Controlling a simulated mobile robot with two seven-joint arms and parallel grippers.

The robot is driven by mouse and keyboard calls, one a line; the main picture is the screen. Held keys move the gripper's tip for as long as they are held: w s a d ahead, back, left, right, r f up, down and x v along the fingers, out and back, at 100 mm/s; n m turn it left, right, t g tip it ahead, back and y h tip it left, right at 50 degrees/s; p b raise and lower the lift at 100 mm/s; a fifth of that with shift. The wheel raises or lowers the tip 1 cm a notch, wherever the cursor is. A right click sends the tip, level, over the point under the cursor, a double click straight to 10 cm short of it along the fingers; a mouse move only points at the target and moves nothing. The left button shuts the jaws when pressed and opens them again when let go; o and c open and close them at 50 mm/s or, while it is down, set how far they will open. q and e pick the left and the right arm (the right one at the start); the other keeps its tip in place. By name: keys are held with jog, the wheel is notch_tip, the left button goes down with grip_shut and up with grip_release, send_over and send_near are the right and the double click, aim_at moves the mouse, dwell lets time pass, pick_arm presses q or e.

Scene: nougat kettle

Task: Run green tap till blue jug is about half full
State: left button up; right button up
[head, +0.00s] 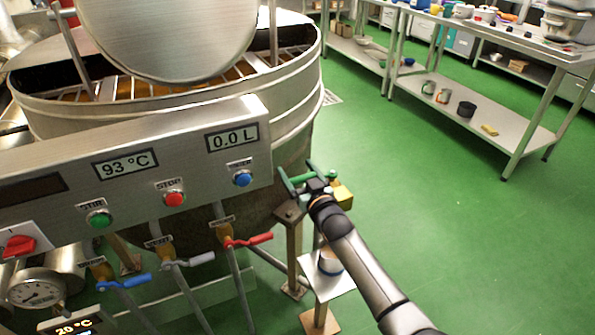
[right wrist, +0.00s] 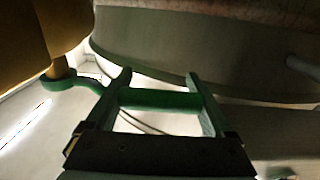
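The green tap (head: 299,181) has a brass body (head: 342,196) low on the right side of the kettle. My right gripper (head: 295,170) is at its green handle. In the right wrist view the two fingers (right wrist: 158,80) stand apart, and the green handle (right wrist: 158,99) runs across the gap between them. I cannot tell whether the fingers touch it. The blue jug (head: 330,262) stands on a small shelf (head: 322,284) below the tap, partly hidden by my right arm; its inside cannot be made out. My left gripper is not in view.
The kettle panel (head: 140,165) reads 93 °C and 0.0 L and has green, red and blue buttons. A steel table (head: 480,115) stands at the back right. The green floor (head: 440,220) between is clear.

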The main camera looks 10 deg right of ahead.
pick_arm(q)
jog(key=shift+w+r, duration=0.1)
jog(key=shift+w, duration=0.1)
pick_arm(e)
jog(key=shift+o, duration=1)
jog(key=shift+s, duration=0.1)
jog(key=shift+s+d, duration=0.1)
jog(key=shift+s, duration=0.2)
pick_arm(q)
jog(key=p, duration=0.1)
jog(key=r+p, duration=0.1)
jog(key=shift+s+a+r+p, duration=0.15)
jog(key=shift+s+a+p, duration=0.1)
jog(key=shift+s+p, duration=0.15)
pick_arm(e)
jog(key=s+d, duration=0.2)
jog(key=s, duration=0.9)
jog(key=shift+s+d, duration=0.15)
jog(key=shift+s, duration=0.05)
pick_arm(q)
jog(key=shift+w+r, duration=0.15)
